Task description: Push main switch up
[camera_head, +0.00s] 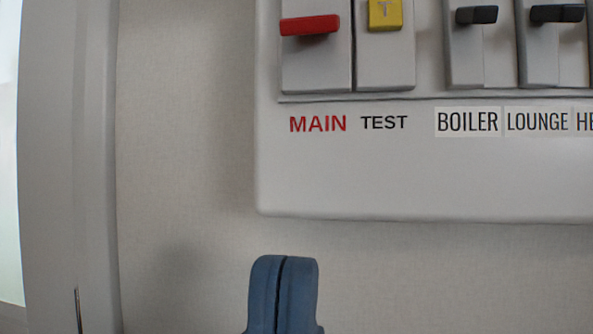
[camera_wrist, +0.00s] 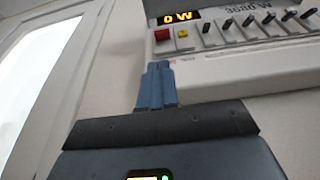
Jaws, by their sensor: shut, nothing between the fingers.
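The main switch is a red lever (camera_head: 310,25) at the left end of the white switch panel (camera_head: 400,170), above the red MAIN label (camera_head: 317,123). It also shows as a small red block in the wrist view (camera_wrist: 162,34). My gripper (camera_head: 283,262) is shut and empty, its blue fingers pointing up. In the head view its tips are below the panel's lower edge, roughly under the main switch and apart from it. In the wrist view the fingertips (camera_wrist: 158,66) appear just below the red lever.
A yellow TEST button (camera_head: 385,13) sits right of the main switch. Black BOILER (camera_head: 477,15) and LOUNGE (camera_head: 557,13) switches are further right. A display reading "0 W" (camera_wrist: 178,17) is above. A window frame (camera_head: 70,160) stands at left. Bare wall lies left of the panel.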

